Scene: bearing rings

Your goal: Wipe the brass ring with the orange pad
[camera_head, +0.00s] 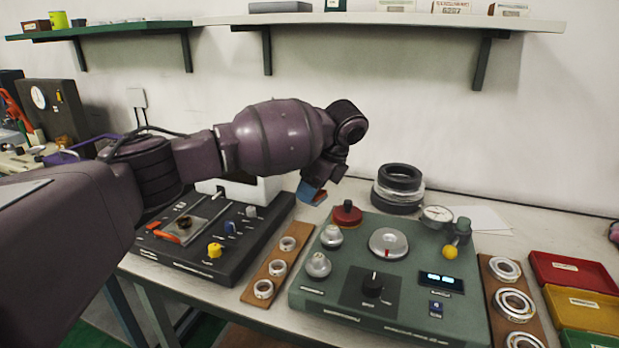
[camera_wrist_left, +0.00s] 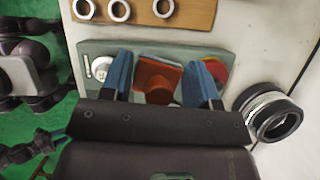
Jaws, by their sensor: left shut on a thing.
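My left gripper (camera_head: 313,192) hangs over the back left of the green machine (camera_head: 440,310), with its blue fingers pointing down. In the left wrist view, its two blue fingers (camera_wrist_left: 160,82) are shut on the orange pad (camera_wrist_left: 158,75), an orange-red block with a rounded grip. In the head view the fingers largely hide the pad. A dark brownish ring (camera_head: 184,223), which may be the brass ring, lies on a plate on the black machine (camera_head: 205,262), left of the gripper and apart from it.
A wooden board (camera_head: 276,268) with three pale rings lies between the machines. Dark and silver rings are stacked (camera_head: 399,184) behind the green machine. A red-topped knob (camera_head: 347,212) stands close to the gripper. Another ring board (camera_head: 494,298) and coloured trays (camera_head: 572,271) are at right.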

